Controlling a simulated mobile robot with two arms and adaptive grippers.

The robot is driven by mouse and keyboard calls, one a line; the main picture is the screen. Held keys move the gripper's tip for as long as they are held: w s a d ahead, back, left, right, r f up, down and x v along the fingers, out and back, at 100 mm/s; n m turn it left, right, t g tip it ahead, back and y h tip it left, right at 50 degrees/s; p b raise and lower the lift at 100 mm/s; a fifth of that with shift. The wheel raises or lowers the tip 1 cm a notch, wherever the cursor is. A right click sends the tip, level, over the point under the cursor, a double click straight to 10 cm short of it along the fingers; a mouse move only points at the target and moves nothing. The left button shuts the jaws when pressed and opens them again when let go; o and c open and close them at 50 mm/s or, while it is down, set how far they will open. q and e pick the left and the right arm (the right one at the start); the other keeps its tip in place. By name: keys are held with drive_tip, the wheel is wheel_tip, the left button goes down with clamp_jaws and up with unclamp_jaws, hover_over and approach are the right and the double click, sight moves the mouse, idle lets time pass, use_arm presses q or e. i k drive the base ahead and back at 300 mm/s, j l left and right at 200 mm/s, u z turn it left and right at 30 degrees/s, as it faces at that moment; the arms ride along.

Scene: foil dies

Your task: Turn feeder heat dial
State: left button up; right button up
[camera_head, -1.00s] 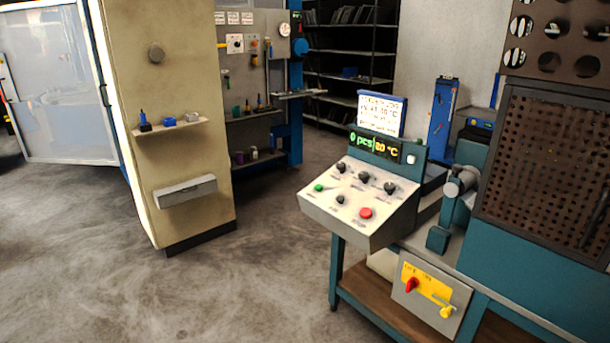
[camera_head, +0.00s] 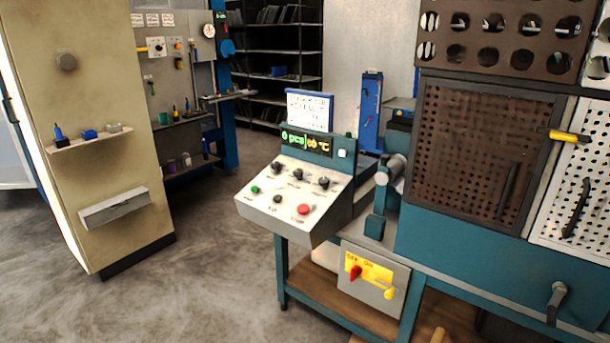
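The control panel (camera_head: 286,220) is a sloped light-grey box on a teal bench, right of the middle. Three black knobs sit in its upper row: a left knob (camera_head: 276,167), a middle knob (camera_head: 298,174) and a right knob (camera_head: 323,182). A green button (camera_head: 255,189), a smaller black knob (camera_head: 277,198) and a red button (camera_head: 303,209) are below. The labels are too small to read, so I cannot tell which is the feeder heat dial. A display (camera_head: 306,144) above reads "0 pcs" and about 80 °C. Neither gripper is in view.
A yellow plate with a red switch (camera_head: 355,272) is on a grey box under the bench. A brown perforated guard (camera_head: 480,150) stands on the right. A beige cabinet (camera_head: 100,200) is on the left. The concrete floor (camera_head: 200,290) between them is clear.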

sight(323, 182)
drive_tip(key=i+j+z, duration=0.35)
drive_tip(key=j+z, duration=0.15)
drive_tip(key=i+j+z, duration=0.25)
drive_tip(key=j+z, duration=0.25)
drive_tip(key=j, duration=0.15)
drive_tip(key=i+j+z, duration=0.1)
drive_tip(key=j+z, duration=0.15)
drive_tip(key=j, duration=0.1)
